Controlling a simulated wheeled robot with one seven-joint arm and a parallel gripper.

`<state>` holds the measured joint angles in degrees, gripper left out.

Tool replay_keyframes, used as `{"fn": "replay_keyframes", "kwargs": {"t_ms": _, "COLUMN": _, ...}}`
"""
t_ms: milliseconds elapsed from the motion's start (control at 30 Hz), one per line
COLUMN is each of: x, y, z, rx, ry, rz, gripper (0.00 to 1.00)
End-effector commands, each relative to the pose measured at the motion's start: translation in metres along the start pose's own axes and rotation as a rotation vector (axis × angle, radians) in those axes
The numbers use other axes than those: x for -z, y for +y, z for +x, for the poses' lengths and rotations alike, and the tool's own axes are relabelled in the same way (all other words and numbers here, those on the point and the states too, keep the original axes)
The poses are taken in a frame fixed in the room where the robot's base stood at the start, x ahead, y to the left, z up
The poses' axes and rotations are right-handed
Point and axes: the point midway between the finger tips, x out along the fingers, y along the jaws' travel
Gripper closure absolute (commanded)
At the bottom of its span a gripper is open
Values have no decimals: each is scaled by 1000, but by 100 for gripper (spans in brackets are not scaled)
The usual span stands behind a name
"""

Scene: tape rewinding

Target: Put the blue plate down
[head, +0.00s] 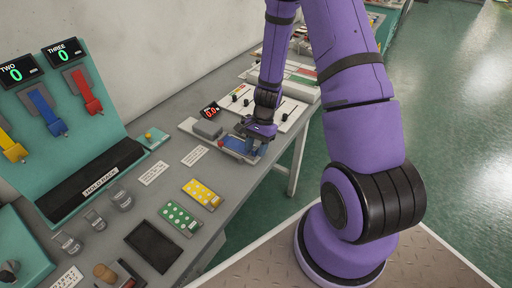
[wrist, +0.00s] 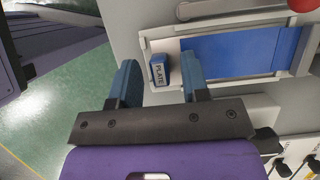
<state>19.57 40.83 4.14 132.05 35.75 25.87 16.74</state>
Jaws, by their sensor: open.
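The flat blue plate (wrist: 245,52) lies in a pale, low-rimmed tray (wrist: 205,12) in the wrist view. In the head view the blue plate (head: 240,146) shows partly behind my gripper (head: 257,133). A small blue block (wrist: 160,70) marked PLATE stands at the plate's left end. My gripper (wrist: 158,78) is open, with a blue-padded finger on either side of this block in the picture. Neither finger is visibly pressed on it, and I cannot tell the depth between them. The wrist view shows no gap under the plate.
A display reading 0.0 (head: 211,111) on a grey unit stands left of the tray. A slider panel (head: 268,104) lies behind it. Yellow (head: 201,194) and green (head: 181,218) dotted cards lie nearer on the grey bench. The bench edge is close on the right.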

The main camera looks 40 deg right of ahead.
Motion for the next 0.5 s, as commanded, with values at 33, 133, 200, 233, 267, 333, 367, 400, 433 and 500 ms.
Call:
{"fn": "replay_keyframes", "kwargs": {"t_ms": 33, "x": -1, "y": 0, "z": -2, "rx": 1, "ry": 1, "rz": -1, "gripper": 58}}
{"fn": "replay_keyframes", "kwargs": {"t_ms": 133, "x": -1, "y": -1, "z": -10, "rx": 2, "ry": 3, "rz": -2, "gripper": 58}}
{"fn": "replay_keyframes", "kwargs": {"t_ms": 200, "x": 0, "y": -1, "z": -21, "rx": 3, "ry": 4, "rz": -3, "gripper": 58}}
{"fn": "replay_keyframes", "kwargs": {"t_ms": 233, "x": 0, "y": -1, "z": -26, "rx": 3, "ry": 4, "rz": -2, "gripper": 58}}
{"fn": "replay_keyframes", "kwargs": {"t_ms": 267, "x": 0, "y": -1, "z": -31, "rx": 3, "ry": 4, "rz": -2, "gripper": 58}}
{"fn": "replay_keyframes", "kwargs": {"t_ms": 333, "x": 0, "y": -1, "z": -45, "rx": 4, "ry": 4, "rz": -2, "gripper": 58}}
{"fn": "replay_keyframes", "kwargs": {"t_ms": 367, "x": 0, "y": -1, "z": -52, "rx": 4, "ry": 5, "rz": -2, "gripper": 58}}
{"fn": "replay_keyframes", "kwargs": {"t_ms": 400, "x": 0, "y": -1, "z": -60, "rx": 4, "ry": 4, "rz": -1, "gripper": 58}}
{"fn": "replay_keyframes", "kwargs": {"t_ms": 433, "x": -1, "y": -1, "z": -66, "rx": 4, "ry": 4, "rz": -1, "gripper": 58}}
{"fn": "replay_keyframes", "kwargs": {"t_ms": 500, "x": 0, "y": -1, "z": -79, "rx": 3, "ry": 3, "rz": -2, "gripper": 58}}
